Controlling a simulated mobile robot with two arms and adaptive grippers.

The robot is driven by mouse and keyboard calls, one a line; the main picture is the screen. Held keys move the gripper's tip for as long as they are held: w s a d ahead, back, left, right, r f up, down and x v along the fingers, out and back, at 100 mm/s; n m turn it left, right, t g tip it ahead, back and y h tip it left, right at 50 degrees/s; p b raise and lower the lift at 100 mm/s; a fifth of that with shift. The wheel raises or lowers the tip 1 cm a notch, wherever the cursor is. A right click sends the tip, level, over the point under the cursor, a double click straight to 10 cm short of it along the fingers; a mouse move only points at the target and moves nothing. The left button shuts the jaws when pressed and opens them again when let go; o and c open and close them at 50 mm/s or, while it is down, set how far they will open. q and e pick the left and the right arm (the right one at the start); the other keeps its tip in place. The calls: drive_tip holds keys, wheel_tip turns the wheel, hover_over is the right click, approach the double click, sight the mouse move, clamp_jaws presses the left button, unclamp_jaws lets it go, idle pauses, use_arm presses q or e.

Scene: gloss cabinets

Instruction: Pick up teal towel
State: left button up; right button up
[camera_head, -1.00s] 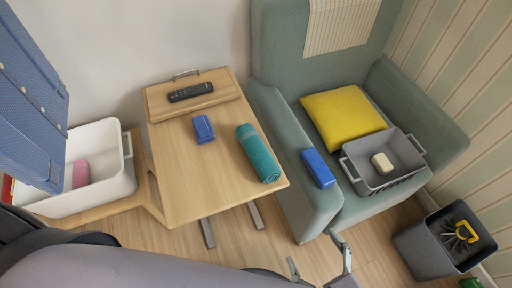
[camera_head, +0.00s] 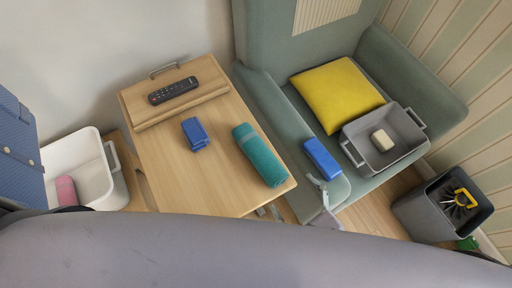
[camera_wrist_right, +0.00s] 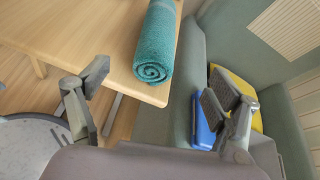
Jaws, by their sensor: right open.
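The teal towel (camera_head: 259,155) is a rolled cylinder lying near the right side of the wooden table (camera_head: 165,168). In the right wrist view the towel (camera_wrist_right: 157,45) shows its spiral end near the table's rounded corner. My right gripper (camera_head: 291,197) is open and empty, close to the table's near edge and the armchair. In the right wrist view the fingers of my right gripper (camera_wrist_right: 155,92) are spread wide, with the towel beyond the gap between them, apart from both. My left gripper is not in view.
A blue box (camera_head: 196,133) and a remote (camera_head: 173,91) share the table. The armchair (camera_head: 265,105) stands close at right, with another blue item (camera_head: 322,158), a yellow cushion (camera_head: 337,95) and a grey basket (camera_head: 409,152). A bin (camera_head: 425,218) stands right, a white tub (camera_head: 96,157) left.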

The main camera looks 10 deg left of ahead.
sight(263, 161)
drive_tip(key=p+x, duration=0.1)
drive_tip(key=x, duration=0.8)
drive_tip(key=shift+w+a, duration=0.1)
drive_tip(key=shift+w, duration=0.1)
drive_tip(key=shift+a+x, duration=0.25)
drive_tip(key=shift+x, duration=2.45)
drive_tip(key=shift+s, duration=0.2)
drive_tip(key=c, duration=1.3)
